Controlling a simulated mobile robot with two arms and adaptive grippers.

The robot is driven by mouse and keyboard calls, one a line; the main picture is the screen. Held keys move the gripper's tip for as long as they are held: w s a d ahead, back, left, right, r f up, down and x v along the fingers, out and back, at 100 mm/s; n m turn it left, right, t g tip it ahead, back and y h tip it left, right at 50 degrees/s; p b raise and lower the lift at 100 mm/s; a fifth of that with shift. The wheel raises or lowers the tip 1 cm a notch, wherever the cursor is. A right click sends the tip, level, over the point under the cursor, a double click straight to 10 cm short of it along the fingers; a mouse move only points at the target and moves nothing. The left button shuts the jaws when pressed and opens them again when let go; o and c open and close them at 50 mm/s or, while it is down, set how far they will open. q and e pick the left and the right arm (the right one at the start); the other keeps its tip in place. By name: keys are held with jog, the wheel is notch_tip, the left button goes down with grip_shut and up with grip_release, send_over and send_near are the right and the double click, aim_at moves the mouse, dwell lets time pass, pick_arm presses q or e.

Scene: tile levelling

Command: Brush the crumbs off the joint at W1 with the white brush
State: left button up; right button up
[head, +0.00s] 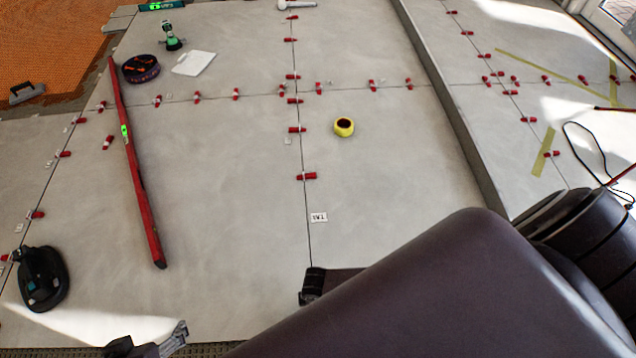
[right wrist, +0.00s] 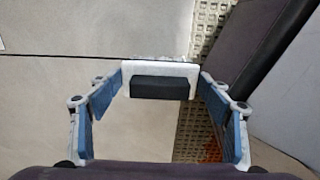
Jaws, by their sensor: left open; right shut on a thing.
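My right gripper (right wrist: 160,78) is shut on the white brush (right wrist: 160,69), a white bar with a dark block, in the right wrist view. The brush is over the pale tiles at a dark joint (right wrist: 60,53), close to the tile edge. Pale bits show along its far side; I cannot tell whether they are bristles or crumbs. In the head view my right arm hides the brush. A small white label (head: 319,217) lies by the long joint (head: 307,200); its lettering is hard to read. My left gripper (head: 160,343) is open and empty at the bottom left.
A yellow tape roll (head: 344,127) is right of the joint. Red clips (head: 306,177) stand along the joints. A raised edge (head: 450,110) runs at right.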

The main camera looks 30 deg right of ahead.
pick_arm(q)
jog(key=s+a+g+p, duration=0.1)
jog(key=s+g, duration=0.1)
jog(key=s, duration=0.3)
jog(key=shift+s+a+f+g+y, duration=0.3)
jog(key=shift+s+a+f, duration=0.05)
jog(key=shift+f, duration=0.1)
